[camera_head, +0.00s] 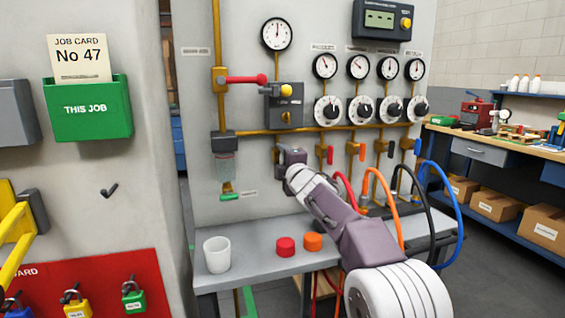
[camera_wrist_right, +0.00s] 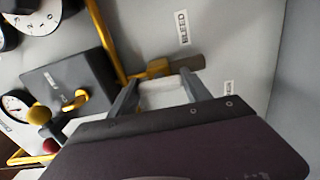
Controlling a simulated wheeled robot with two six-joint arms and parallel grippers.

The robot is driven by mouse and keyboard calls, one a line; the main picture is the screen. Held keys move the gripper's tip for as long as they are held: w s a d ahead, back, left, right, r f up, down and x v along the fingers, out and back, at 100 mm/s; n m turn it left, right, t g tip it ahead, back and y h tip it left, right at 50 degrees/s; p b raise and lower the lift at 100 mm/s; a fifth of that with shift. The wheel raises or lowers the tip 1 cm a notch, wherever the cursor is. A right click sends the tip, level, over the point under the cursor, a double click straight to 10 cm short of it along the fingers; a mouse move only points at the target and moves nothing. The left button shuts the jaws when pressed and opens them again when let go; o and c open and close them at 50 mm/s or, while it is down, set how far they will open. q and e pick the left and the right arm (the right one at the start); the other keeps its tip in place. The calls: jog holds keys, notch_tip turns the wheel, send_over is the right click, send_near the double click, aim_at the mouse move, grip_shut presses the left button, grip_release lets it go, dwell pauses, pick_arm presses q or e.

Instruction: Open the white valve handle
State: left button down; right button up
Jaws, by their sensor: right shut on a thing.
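The white valve handle (camera_wrist_right: 163,96) sits between the two fingers of my right gripper (camera_wrist_right: 162,90) in the right wrist view. The fingers are shut on it. A brass valve body (camera_wrist_right: 158,68) with a grey stub lies just beyond the handle. In the head view my right gripper (camera_head: 281,156) is against the panel below the grey box with the yellow knob, and it hides the white handle. My left gripper is in neither view.
The panel (camera_head: 300,80) carries gauges, dials and brass pipes. A red lever (camera_head: 245,79) is up to the left. Coloured hoses (camera_head: 378,185) hang just right of my arm. A white cup (camera_head: 217,254), a red cap (camera_head: 286,247) and an orange cap (camera_head: 313,242) stand on the shelf below.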

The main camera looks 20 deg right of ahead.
jog(key=shift+f+n, duration=0.1)
jog(key=shift+n, duration=0.2)
dwell(0.4)
jog(key=o, duration=1.4)
jog(key=shift+c, duration=0.2)
jog(key=shift+s, duration=0.1)
jog(key=s+b, duration=0.2)
jog(key=s, duration=0.7)
jog(key=shift+d, duration=0.15)
